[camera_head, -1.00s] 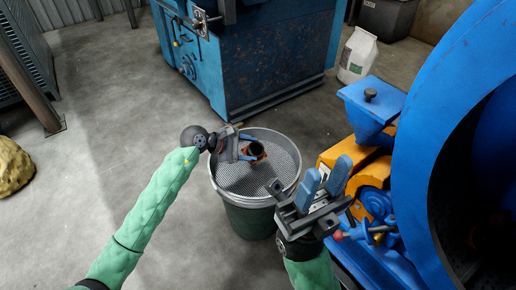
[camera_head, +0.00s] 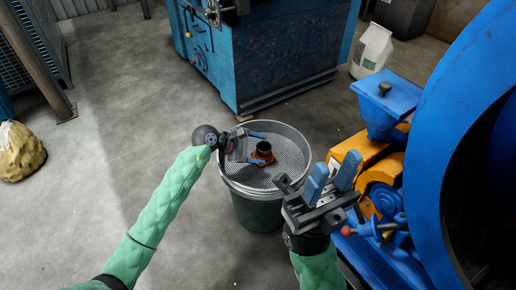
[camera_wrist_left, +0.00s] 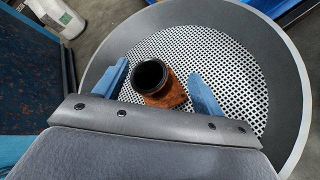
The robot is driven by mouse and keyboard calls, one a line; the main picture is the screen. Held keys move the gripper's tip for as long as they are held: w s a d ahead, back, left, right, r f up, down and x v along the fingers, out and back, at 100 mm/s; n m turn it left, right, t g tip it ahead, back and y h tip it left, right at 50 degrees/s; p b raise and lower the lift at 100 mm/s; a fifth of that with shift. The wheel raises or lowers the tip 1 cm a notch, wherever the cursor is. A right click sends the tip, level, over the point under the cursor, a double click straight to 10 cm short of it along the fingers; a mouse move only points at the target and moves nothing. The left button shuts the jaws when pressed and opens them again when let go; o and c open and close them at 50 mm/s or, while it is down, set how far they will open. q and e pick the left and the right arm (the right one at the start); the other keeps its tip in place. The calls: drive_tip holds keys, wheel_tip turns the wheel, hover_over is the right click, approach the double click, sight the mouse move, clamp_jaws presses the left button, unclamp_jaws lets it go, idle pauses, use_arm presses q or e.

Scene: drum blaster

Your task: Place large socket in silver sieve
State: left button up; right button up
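The silver sieve (camera_head: 290,165) sits on top of a dark green bucket in the middle of the head view; its perforated floor (camera_wrist_left: 220,65) fills much of the left wrist view. The large socket (camera_head: 263,149), dark at its open end and rusty orange lower down, is on the sieve floor. It also shows in the left wrist view (camera_wrist_left: 167,92). My left gripper (camera_head: 255,146) is over the sieve with its blue fingers apart on either side of the socket, with gaps visible. My right gripper (camera_head: 331,176) is open and empty at the sieve's right front.
A large blue drum machine (camera_head: 440,120) with orange parts (camera_head: 362,152) stands close on the right. A blue cabinet (camera_head: 270,50) stands behind the sieve. A white bag (camera_head: 372,50) is at the back right.

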use_arm(q)
drive_tip(key=shift+r, duration=0.15)
drive_tip(key=p+v, duration=0.2)
drive_tip(key=v, duration=1)
idle(0.5)
